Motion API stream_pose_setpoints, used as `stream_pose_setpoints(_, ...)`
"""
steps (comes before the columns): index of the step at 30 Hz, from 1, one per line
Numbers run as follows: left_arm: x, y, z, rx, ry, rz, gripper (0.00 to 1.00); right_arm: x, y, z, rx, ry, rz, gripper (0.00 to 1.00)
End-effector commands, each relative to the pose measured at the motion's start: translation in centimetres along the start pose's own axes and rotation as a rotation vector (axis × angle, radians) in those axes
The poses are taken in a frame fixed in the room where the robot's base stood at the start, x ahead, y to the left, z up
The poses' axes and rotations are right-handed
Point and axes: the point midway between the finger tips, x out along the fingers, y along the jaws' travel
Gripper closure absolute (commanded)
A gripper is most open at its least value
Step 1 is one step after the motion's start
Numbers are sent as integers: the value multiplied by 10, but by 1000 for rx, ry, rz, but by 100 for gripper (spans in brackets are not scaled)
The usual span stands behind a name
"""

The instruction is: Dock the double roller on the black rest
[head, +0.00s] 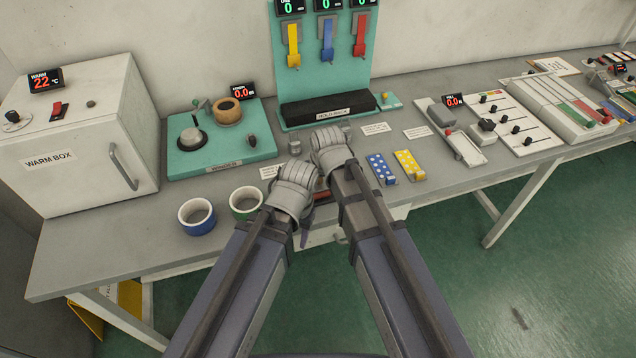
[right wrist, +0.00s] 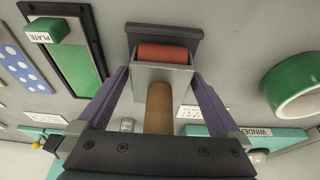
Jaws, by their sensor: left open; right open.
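The double roller shows in the right wrist view as a red roller (right wrist: 163,53) in a grey frame (right wrist: 160,75) with a brown handle (right wrist: 159,108). Its roller end is at a dark block, likely the black rest (right wrist: 164,31); contact is unclear. My right gripper (right wrist: 160,80) is open, its purple fingers on either side of the frame and handle. In the head view my right arm hides most of the roller; a red bit (head: 321,195) shows between the arms. My left gripper (head: 304,238) is open and hangs near the table's front edge, its fingers mostly hidden.
Blue (head: 381,169) and yellow (head: 409,165) dotted pieces lie to the right. The winder board (head: 200,164), a white warm box (head: 85,140) and a teal stand (head: 282,75) are behind or beside them.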

Motion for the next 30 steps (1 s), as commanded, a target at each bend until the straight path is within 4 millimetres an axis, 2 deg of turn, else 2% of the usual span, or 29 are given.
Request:
stream_pose_setpoints(8,-26,-2,2,0,0,0,50,-26,0,-4,0,1,0,0)
stream_pose_setpoints(24,-106,-10,6,1,0,0,50,-110,0,-4,0,1,0,0)
stream_pose_setpoints(30,-124,-12,7,2,0,0,50,-129,0,-4,0,1,0,0)
